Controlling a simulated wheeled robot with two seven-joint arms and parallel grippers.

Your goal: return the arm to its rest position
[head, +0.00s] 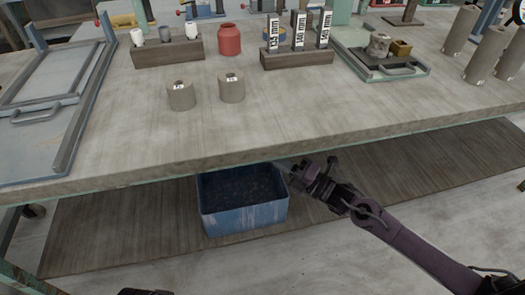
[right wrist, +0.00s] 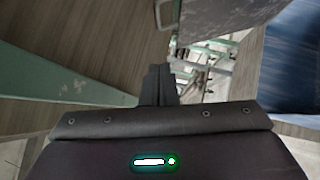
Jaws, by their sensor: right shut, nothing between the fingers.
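My right arm comes in from the right in the head view, stretched low in front of the bench. Its gripper (head: 292,165) is at the bench's front edge, just above and beside the right rim of a blue bin (head: 243,217). In the right wrist view the two dark fingers (right wrist: 160,84) are together with nothing between them. The bin's blue side (right wrist: 292,60) shows at the right of that view. A small dark part of me shows at the bottom edge of the head view; my left gripper cannot be made out.
The workbench (head: 310,115) has its front edge close to my right gripper. Two clay cylinders (head: 181,96) (head: 231,88), a red jar (head: 229,40) and a green-edged tray (head: 412,72) stand on it. The lower wooden shelf (head: 120,225) is clear left of the bin.

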